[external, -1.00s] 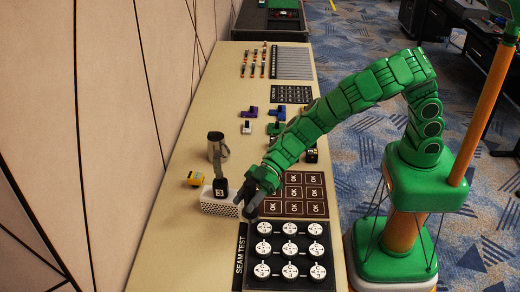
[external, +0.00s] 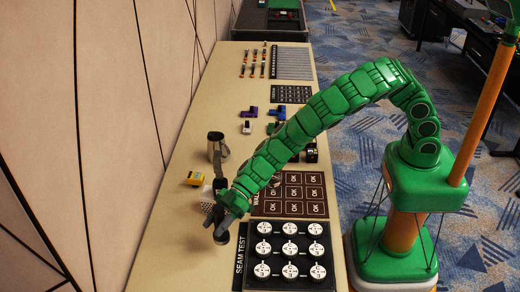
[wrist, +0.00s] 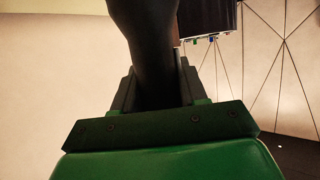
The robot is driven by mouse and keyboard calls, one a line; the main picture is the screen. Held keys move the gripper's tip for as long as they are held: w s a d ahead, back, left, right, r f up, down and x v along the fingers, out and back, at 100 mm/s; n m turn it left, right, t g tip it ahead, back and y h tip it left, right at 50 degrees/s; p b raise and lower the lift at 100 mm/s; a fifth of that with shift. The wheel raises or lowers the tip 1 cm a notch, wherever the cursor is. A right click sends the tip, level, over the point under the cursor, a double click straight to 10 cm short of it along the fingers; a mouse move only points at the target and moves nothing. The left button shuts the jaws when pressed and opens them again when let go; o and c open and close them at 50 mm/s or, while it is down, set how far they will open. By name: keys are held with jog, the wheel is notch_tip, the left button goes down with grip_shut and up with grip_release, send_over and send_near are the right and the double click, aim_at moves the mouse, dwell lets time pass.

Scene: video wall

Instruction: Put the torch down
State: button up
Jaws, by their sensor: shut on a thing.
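My gripper (external: 224,228) is over the table's near left part, just left of the seam test board (external: 287,252). It is shut on a dark, rounded thing, taken to be the torch (wrist: 146,45), which rises between the jaws in the wrist view. In the external view the torch is mostly hidden by my fingers; a dark end (external: 221,239) shows below them. I cannot tell whether it touches the table.
A white perforated box (external: 207,207), partly hidden, is just behind my gripper. A brown OK board (external: 290,205) lies to the right. Bare table (external: 170,245) is free at the left.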

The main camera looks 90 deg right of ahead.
jog(key=shift+w+a+f, duration=0.25)
jog(key=shift+w+f, duration=0.2)
jog(key=shift+f, duration=0.15)
jog(key=shift+w+a+f, duration=0.2)
jog(key=shift+w+f, duration=0.25)
jog(key=shift+f, duration=0.15)
jog(key=shift+w+a+f, duration=0.1)
jog(key=shift+w+f, duration=0.05)
jog(key=shift+f, duration=0.8)
jog(key=shift+w+a+f, duration=0.1)
jog(key=shift+w+f, duration=0.05)
jog(key=shift+f, duration=0.75)
jog(key=shift+f, duration=0.1)
jog(key=o, duration=1.2)
